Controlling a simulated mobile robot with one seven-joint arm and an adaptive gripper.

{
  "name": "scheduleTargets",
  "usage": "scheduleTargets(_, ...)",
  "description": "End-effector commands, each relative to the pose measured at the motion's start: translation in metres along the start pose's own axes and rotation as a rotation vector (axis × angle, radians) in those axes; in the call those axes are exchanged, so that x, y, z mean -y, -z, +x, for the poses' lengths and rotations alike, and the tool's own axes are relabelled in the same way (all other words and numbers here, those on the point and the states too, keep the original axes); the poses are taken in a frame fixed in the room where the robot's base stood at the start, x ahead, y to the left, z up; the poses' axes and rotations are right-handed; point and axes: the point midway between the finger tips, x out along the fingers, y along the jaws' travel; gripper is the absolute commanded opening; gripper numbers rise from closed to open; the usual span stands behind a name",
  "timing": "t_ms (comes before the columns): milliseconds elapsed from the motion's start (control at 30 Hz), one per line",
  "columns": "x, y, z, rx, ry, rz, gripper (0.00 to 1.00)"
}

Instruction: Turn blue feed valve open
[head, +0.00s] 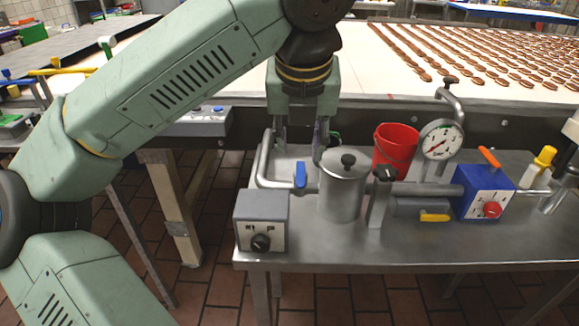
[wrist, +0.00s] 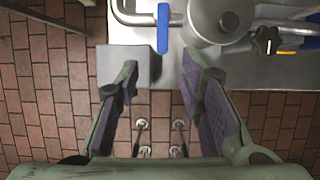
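The blue valve handle (head: 300,175) stands upright on the pipe left of the steel pot (head: 342,185). In the wrist view the blue handle (wrist: 163,28) shows as a narrow upright bar at the top, beyond my fingertips and roughly in line with the gap between them. My gripper (head: 302,138) is pointed down above the left part of the steel bench, appearing behind the handle in the head view. In the wrist view my gripper (wrist: 162,73) is open, with its dark pads well apart and nothing between them. The handle is not touched.
A grey control box (head: 261,222) with a black knob sits in front of the handle. A red bucket (head: 395,150), pressure gauge (head: 440,140) and blue pump box (head: 485,192) stand to the right. A conveyor (head: 380,70) with brown biscuits runs behind. The bench's front right is clear.

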Motion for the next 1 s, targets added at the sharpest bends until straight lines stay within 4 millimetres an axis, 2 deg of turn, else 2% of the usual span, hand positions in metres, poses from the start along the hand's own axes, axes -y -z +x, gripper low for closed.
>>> scheduleTargets(500,0.002,0.001,0.086,-0.003,0.008,0.004,0.35)
scheduleTargets(700,0.003,0.001,0.100,-0.001,0.008,0.005,0.35)
scheduleTargets(1000,0.003,0.001,0.101,0.000,0.007,0.005,0.33)
